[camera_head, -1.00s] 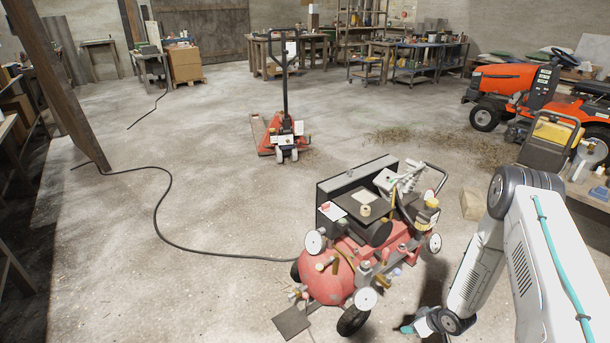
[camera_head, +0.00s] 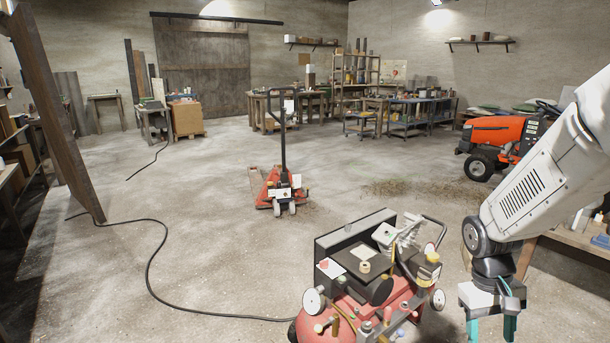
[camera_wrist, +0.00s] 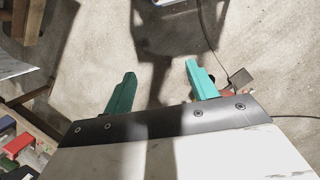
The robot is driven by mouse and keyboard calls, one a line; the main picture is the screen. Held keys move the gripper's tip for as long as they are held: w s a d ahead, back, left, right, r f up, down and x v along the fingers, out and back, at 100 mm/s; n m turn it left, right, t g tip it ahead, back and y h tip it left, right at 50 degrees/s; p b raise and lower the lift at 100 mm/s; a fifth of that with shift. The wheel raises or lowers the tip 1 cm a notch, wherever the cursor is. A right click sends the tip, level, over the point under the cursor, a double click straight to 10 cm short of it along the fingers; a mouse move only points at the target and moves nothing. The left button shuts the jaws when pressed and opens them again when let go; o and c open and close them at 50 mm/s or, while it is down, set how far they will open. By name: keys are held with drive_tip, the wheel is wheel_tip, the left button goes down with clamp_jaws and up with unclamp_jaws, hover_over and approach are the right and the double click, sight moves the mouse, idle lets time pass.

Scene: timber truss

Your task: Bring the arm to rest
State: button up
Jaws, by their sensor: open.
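My gripper (camera_head: 490,328) hangs at the lower right of the head view, pointing down. It is to the right of the red air compressor (camera_head: 352,318). Its teal fingers are cut off by the bottom edge of that view. In the wrist view my gripper (camera_wrist: 160,80) shows two teal fingers spread apart with nothing between them. Bare concrete floor lies beyond the fingertips. My white arm comes in from the right edge of the head view and is bent at a dark joint.
A workbench (camera_head: 570,262) stands just right of my gripper. An orange tractor (camera_head: 490,135) is behind it. A red pallet jack (camera_head: 280,190) stands mid-floor. A black hose (camera_head: 152,270) curves across the left floor, near a timber post (camera_head: 62,120).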

drive_tip(key=s+a+r+t, duration=0.2)
drive_tip(key=s+a+r, duration=0.3)
drive_tip(key=s+r, duration=0.3)
drive_tip(key=s+a+r+t+y, duration=0.1)
drive_tip(key=s+a+r+t, duration=0.1)
drive_tip(key=s+a+r, duration=0.3)
drive_tip(key=shift+s+r+y, duration=0.3)
drive_tip(key=shift+s+r, duration=1.3)
drive_tip(key=shift+r, duration=0.75)
